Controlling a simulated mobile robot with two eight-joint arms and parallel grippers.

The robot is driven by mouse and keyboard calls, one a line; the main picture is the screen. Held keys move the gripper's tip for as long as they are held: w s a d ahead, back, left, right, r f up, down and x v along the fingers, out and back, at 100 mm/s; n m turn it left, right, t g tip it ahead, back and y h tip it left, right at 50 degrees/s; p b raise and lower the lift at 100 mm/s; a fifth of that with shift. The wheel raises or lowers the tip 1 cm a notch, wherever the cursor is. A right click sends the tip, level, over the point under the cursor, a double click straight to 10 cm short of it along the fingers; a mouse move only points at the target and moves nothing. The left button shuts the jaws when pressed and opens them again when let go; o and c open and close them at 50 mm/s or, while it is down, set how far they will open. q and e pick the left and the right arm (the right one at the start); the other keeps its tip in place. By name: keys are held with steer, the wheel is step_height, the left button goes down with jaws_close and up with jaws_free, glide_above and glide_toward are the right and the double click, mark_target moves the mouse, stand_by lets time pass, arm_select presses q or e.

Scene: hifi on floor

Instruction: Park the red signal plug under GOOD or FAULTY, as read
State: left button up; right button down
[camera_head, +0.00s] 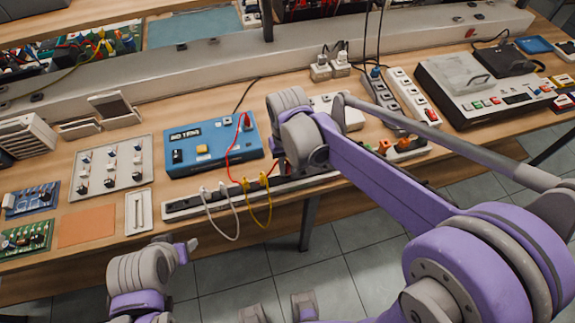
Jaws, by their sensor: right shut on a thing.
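The blue test box (192,160) stands in the middle of the bench, with a dark display whose text I cannot read surely. A red lead (229,160) loops down from a red connector (247,121) on its top right. My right gripper (281,167) hangs downward at the box's right end, over the back of a dark socket strip (185,205). It is shut on the red signal plug, mostly hidden by the wrist. GOOD and FAULTY markings are not legible. My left gripper (277,309) is at the bottom edge, fingers apart and empty, clear of the bench.
White and yellow leads (266,205) hang from the strip over the bench's front edge. A panel of switches (110,166), a white tray (139,211) and an orange mat (87,226) lie to the left. Power strips (413,95) and a grey machine (480,85) stand to the right.

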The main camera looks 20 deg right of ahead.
arm_select(q)
steer(key=shift+s+f+b, duration=0.2)
steer(key=shift+f+b, duration=0.45)
steer(key=shift+f, duration=0.15)
arm_select(e)
steer(key=shift+f, duration=1)
stand_by(0.5)
steer(key=c, duration=0.7)
jaws_free()
step_height(320, 180, up, 11)
steer(key=shift+f+p, duration=0.15)
steer(key=shift+p, duration=0.3)
arm_select(q)
steer(key=shift+w+r+p, duration=0.25)
steer(key=shift+r+p, duration=0.25)
steer(key=shift+r, duration=0.35)
steer(key=shift+w+r+p, duration=0.3)
steer(key=shift+r+p, duration=0.2)
steer(key=shift+r, duration=0.35)
steer(key=shift+w+r+p, duration=0.25)
steer(key=shift+r+p, duration=0.25)
steer(key=shift+r, duration=0.35)
arm_select(e)
steer(key=shift+r, duration=2.55)
